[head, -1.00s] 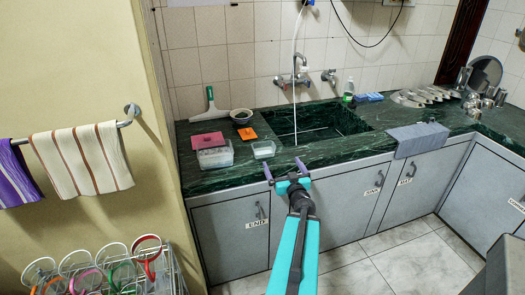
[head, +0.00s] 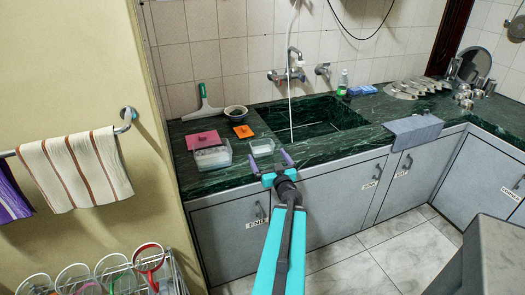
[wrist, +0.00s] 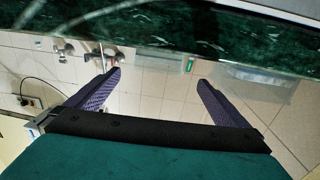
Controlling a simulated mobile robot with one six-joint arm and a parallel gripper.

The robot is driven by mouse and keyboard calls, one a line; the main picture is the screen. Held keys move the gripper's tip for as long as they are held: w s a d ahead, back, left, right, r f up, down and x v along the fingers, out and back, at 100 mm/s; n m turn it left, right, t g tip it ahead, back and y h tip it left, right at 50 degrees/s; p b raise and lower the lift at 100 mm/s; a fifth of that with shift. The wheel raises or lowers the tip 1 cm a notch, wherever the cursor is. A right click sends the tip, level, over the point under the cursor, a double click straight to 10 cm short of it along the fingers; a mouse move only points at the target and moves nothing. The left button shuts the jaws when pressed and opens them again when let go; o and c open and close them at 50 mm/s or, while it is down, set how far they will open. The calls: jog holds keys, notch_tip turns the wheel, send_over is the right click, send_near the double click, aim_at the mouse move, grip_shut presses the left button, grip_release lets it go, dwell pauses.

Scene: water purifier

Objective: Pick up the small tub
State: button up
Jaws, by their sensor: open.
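The small tub (head: 262,147) is a clear, shallow container on the dark green counter, left of the sink and near the front edge. My gripper (head: 270,161) is open and empty, its two purple fingers apart, pointing toward the counter. In the head view the fingertips appear just below the tub, around the counter's front edge; their exact distance from it is hard to tell. In the wrist view the open fingers (wrist: 160,82) have nothing between them that I can make out as held. A pale translucent shape lies by the right finger there; I cannot tell whether it is the tub.
A larger clear container (head: 212,158) stands left of the tub, with a red item (head: 203,139) behind. An orange sponge (head: 243,131) and a dark bowl (head: 236,112) are behind the tub. The sink (head: 315,118) is right; cabinets (head: 335,198) are below.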

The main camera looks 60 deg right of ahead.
aim_at(260, 141)
jog(key=shift+p+x, duration=0.6)
jog(key=shift+x, duration=3.65)
jog(key=shift+d, duration=0.1)
jog(key=shift+p+x, duration=0.75)
jog(key=shift+x, duration=1.75)
jog(key=shift+d, duration=0.15)
jog(key=shift+s, duration=0.1)
jog(key=c, duration=1.2)
